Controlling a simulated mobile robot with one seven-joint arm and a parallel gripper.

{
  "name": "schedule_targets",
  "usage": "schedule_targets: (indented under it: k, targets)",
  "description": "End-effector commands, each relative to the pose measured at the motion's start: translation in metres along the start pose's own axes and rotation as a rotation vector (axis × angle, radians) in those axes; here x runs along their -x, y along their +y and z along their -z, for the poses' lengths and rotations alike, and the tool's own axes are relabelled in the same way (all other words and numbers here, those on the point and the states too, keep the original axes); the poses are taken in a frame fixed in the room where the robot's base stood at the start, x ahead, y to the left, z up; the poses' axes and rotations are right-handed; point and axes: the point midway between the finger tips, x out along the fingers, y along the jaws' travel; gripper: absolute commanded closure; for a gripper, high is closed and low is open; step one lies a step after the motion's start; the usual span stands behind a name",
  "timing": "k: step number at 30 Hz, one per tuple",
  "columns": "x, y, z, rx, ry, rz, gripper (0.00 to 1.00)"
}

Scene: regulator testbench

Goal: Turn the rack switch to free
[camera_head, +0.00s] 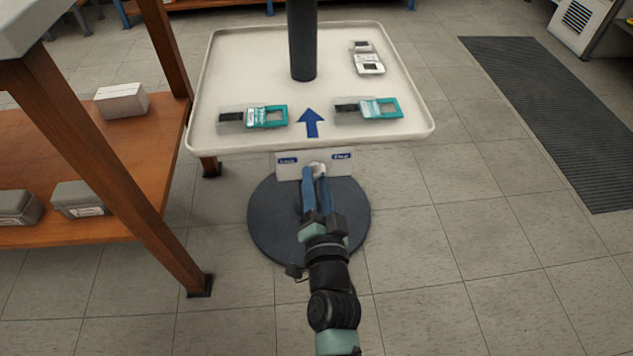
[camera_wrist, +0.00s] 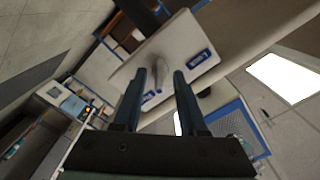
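The rack switch is a white plate (camera_head: 288,170) with a blue label at each end, under the tray's front edge. Its pale knob (camera_head: 319,168) is at the middle, partly hidden by my fingers. The label text is too small to read surely. My gripper (camera_head: 315,174) is at the knob, its two blue fingers pointing at the plate. In the wrist view the plate (camera_wrist: 179,42) looks tilted, and the knob (camera_wrist: 158,66) shows between the spread fingertips of my gripper (camera_wrist: 159,72). The fingers look apart; I cannot tell whether either touches the knob.
The white tray (camera_head: 235,60) sits on a dark post (camera_head: 302,40) above a round dark base (camera_head: 265,215). A wooden shelf (camera_head: 110,170) stands close on the left.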

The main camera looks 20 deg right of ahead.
Motion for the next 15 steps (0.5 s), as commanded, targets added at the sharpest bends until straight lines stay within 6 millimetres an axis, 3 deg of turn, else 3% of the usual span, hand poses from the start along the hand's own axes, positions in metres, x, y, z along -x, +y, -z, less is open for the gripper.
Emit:
schedule_targets:
  k: [10,15]
  targets:
    - [0.001,0.000,0.000,0.002,0.000,0.000,0.54]
    - [0.017,-0.001,0.000,0.003,-0.002,-0.001,0.54]
